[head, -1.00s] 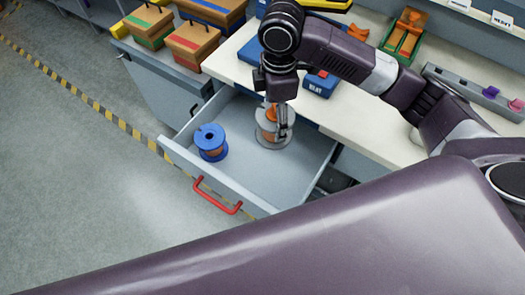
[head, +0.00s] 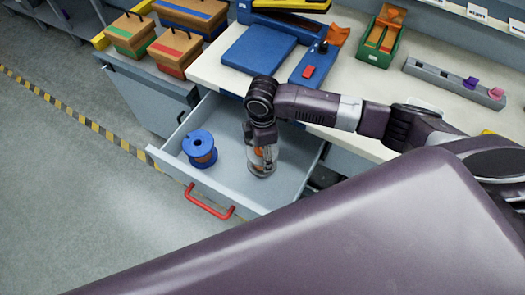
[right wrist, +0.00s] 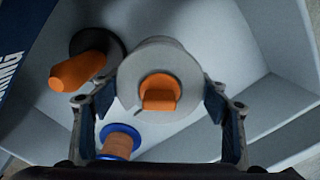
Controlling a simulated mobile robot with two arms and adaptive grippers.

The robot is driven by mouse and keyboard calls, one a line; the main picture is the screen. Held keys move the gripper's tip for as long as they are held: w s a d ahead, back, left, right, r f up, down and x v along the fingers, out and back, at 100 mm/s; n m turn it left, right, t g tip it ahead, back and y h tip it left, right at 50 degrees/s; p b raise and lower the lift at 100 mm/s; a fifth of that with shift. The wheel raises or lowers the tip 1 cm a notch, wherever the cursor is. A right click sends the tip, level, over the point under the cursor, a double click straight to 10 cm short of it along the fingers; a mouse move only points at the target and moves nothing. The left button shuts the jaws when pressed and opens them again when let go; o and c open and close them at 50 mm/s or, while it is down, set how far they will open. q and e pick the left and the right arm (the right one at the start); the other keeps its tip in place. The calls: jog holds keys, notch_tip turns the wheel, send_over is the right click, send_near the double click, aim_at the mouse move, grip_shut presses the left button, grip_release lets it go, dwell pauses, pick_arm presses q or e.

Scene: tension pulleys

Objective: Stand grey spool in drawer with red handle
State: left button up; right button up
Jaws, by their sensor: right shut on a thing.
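The grey spool (head: 262,168) is upright inside the open drawer (head: 228,172), toward its right side. My right gripper (head: 262,150) points straight down and is shut on it. In the right wrist view the spool's grey flange (right wrist: 180,68), with an orange centre, shows between the two fingers. The spool looks at or very near the drawer floor; I cannot tell if it touches. The drawer's red handle (head: 208,202) is on its front panel. My left gripper is not in view.
A blue spool (head: 200,148) stands in the drawer to the left, apart from the grey one. The right wrist view shows an orange peg (right wrist: 80,70) on a dark round base close by. The worktop (head: 215,70) overhangs behind, carrying a blue device (head: 312,66).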

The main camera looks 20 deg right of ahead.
jog(key=shift+f, duration=0.25)
jog(key=o, duration=1.8)
notch_tip(320, 180, up, 12)
jog(key=shift+r+b, duration=0.15)
jog(key=shift+b, duration=0.3)
